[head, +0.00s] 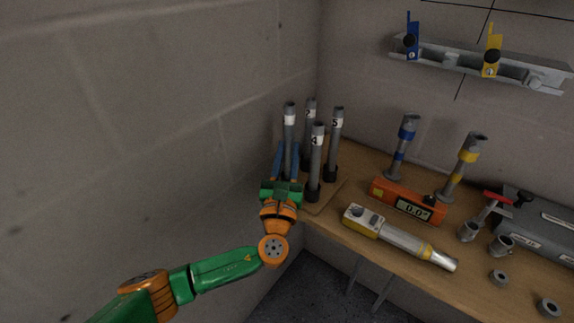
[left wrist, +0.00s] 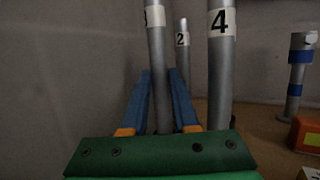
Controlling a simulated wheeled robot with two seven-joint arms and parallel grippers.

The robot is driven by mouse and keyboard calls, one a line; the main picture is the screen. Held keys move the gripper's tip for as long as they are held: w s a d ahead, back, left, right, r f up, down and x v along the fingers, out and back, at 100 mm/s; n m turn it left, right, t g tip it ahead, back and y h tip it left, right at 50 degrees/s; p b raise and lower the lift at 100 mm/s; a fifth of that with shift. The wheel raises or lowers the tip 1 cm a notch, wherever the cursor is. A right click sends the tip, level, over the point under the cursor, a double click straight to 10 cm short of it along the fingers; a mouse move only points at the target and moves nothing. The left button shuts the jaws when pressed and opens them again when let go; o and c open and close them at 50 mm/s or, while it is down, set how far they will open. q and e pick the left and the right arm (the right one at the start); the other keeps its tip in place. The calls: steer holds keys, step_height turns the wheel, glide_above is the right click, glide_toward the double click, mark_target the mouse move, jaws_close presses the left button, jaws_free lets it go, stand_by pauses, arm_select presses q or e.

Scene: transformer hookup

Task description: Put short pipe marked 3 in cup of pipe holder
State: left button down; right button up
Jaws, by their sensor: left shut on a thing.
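A grey short pipe (head: 289,122) stands upright at the left of the pipe group; its label, partly cut off in the left wrist view (left wrist: 158,60), looks like a 3. My left gripper (head: 287,152) is shut on this pipe, with blue fingers on both sides of it. The pipe holder (head: 326,196) is a wooden base with dark cups at the back left corner of the bench. Pipes marked 2 (head: 309,112), 4 (head: 316,150) and 5 (head: 336,130) stand upright in it. The lower end of the held pipe is hidden behind my gripper. My right gripper is out of view.
Right of the holder are an orange meter (head: 408,202), a torque-wrench-like tool (head: 400,238) and two banded posts. Several grey fittings (head: 502,245) lie farther right. Walls (head: 150,120) close in at left and back. A rail (head: 470,64) hangs above.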

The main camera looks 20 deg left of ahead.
arm_select(q)
steer(key=shift+f, duration=0.9)
steer(key=shift+f, duration=0.15)
steer(key=c, duration=0.7)
jaws_free()
steer(key=shift+r, duration=0.2)
